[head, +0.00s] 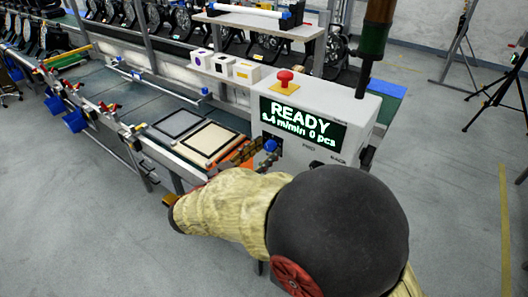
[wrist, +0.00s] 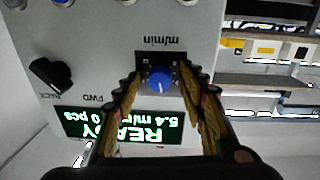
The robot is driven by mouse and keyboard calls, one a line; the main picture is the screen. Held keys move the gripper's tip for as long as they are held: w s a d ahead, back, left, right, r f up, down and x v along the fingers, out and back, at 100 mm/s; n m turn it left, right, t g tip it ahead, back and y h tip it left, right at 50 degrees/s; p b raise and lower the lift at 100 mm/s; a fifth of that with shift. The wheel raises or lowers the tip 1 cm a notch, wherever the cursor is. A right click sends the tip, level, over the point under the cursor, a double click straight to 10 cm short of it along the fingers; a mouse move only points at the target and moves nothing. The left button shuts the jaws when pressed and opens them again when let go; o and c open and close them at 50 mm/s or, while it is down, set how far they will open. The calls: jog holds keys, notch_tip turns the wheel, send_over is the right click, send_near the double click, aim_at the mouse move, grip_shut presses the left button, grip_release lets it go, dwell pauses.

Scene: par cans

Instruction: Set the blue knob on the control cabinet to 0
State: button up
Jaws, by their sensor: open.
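The control cabinet (head: 345,100) stands right of the conveyor, its screen (head: 302,124) lit with READY and 0 pcs. The blue knob (head: 270,145) is on its front below the screen; in the wrist view, which shows the cabinet upside down, the blue knob (wrist: 159,78) sits on a dark scale plate beside an m/min label. A small pale mark on the knob points roughly toward the screen; the scale numbers are too small to read. My gripper (wrist: 158,84) is open, one finger on each side of the knob; contact cannot be told. My arm hides much of the cabinet's lower front.
A black selector knob (wrist: 50,73) marked FWD and BACK is on the same panel. A red mushroom button (head: 285,78) on a yellow base is on the cabinet top. The conveyor (head: 115,95) carries flat frames to the left. Grey floor is open at right.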

jog(key=shift+c, duration=0.4)
grip_shut()
